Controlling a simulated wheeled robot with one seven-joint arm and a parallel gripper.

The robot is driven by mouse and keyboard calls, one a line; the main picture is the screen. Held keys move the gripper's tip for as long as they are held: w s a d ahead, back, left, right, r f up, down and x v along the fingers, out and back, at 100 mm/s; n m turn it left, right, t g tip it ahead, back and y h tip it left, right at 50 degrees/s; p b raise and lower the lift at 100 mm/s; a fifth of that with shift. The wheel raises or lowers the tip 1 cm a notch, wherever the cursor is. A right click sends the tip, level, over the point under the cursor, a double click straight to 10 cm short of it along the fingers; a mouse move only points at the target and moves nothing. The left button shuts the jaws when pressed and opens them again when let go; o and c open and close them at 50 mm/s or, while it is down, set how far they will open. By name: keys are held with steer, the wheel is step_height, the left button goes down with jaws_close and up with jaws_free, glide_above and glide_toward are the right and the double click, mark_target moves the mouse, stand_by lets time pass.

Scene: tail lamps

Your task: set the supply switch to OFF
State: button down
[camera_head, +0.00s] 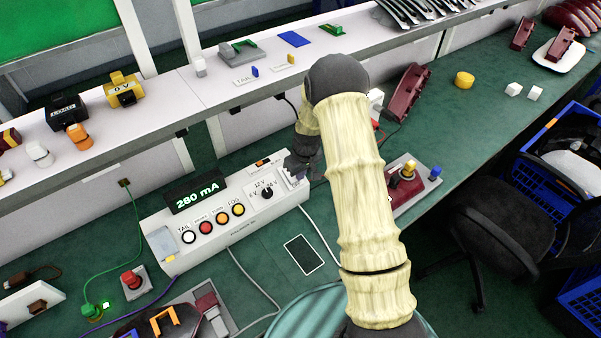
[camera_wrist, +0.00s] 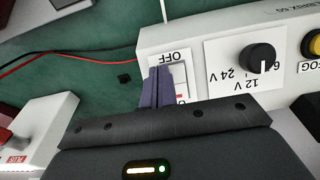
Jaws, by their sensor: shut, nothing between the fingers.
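The supply box (camera_head: 228,220) is a white unit on the green bench with a display reading 280 mA, several round buttons and a black voltage knob (camera_head: 267,192). The supply switch (camera_wrist: 182,82) is a pale rocker at the box's end, with an OFF label beside it in the wrist view. My gripper (camera_wrist: 157,88) is shut and empty, its purple-grey fingers in front of the switch and hiding part of it. I cannot tell whether they touch. In the head view my gripper (camera_head: 296,168) is at the right end of the box. The rocker's position is unclear.
A dark phone-like slab (camera_head: 304,255) lies in front of the box. A red and white fixture (camera_head: 410,188) stands to the right, beyond my arm. A long white shelf (camera_head: 200,95) runs behind the box. Red and black wires cross the bench in the wrist view.

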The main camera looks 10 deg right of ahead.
steer(key=b, duration=0.2)
steer(key=f+t+b, duration=0.1)
steer(key=shift+s+d+b, duration=0.1)
steer(key=shift+s+b, duration=0.1)
steer(key=shift+b, duration=0.15)
steer(key=shift+s+f+b, duration=0.35)
steer(key=shift+f+b, duration=0.05)
steer(key=shift+b, duration=0.5)
steer(key=shift+r, duration=0.1)
steer(key=shift+r+p, duration=0.6)
steer(key=shift+r, duration=0.1)
steer(key=shift+w, duration=0.1)
steer(key=s+d+r, duration=0.3)
steer(key=s+r, duration=0.4)
steer(key=r, duration=0.4)
steer(key=shift+r, duration=0.35)
